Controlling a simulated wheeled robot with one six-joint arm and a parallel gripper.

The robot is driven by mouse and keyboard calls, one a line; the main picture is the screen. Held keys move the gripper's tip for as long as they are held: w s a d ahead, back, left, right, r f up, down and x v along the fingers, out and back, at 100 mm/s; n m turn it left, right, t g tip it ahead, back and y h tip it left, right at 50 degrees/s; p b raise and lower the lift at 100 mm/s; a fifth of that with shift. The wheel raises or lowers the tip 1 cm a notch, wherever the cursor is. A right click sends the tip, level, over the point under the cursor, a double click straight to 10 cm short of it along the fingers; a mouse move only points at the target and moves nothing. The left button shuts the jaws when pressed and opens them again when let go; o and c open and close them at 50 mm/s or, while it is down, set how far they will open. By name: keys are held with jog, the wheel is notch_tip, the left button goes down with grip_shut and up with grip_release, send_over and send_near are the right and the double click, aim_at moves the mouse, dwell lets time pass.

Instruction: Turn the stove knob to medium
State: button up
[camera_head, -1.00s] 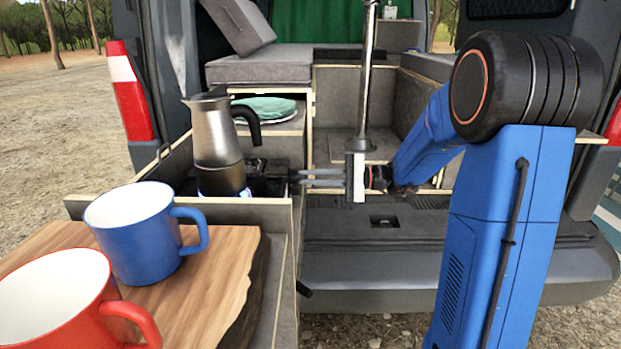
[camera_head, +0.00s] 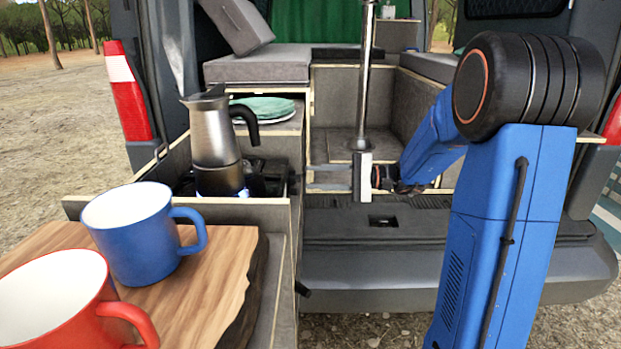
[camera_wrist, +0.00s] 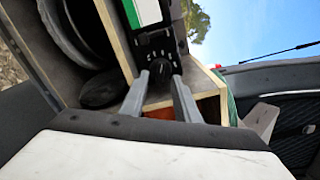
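The stove (camera_head: 268,184) sits in the van's side drawer with a steel moka pot (camera_head: 212,130) on it. A blue glow shows at the pot's base. The stove's dark control panel with the round black knob (camera_wrist: 161,67) shows in the wrist view, with small white marks beside the knob. My gripper (camera_head: 311,177) is just right of the stove, pointing left at it. In the wrist view my gripper (camera_wrist: 161,77) is open, its two grey fingers apart, with the knob beyond and between the tips. The fingers appear clear of the knob. The knob's setting is too small to read.
A blue mug (camera_head: 140,240) and a red mug (camera_head: 60,305) stand on a wooden board (camera_head: 215,262) at the front left. A green plate stack (camera_head: 265,108) lies on a shelf behind the pot. The drawer's wooden side wall (camera_head: 296,215) is close to my fingers.

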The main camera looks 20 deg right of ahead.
jog(key=v, duration=1.5)
jog(key=shift+d, duration=0.1)
jog(key=shift+s, duration=0.1)
jog(key=s+a+f+n+g+h, duration=0.35)
jog(key=s+a+g+h, duration=0.2)
jog(key=s+a, duration=0.8)
jog(key=s+d+f+n+t+h, duration=0.1)
jog(key=s+f+n+t+h, duration=0.1)
jog(key=s+h, duration=0.4)
jog(key=s+d+f+n+t+h, duration=0.2)
jog(key=s+h, duration=0.3)
jog(key=s, duration=0.3)
jog(key=shift+s+f+n+t+h, duration=0.35)
jog(key=shift+f+n, duration=0.1)
jog(key=shift+f, duration=0.05)
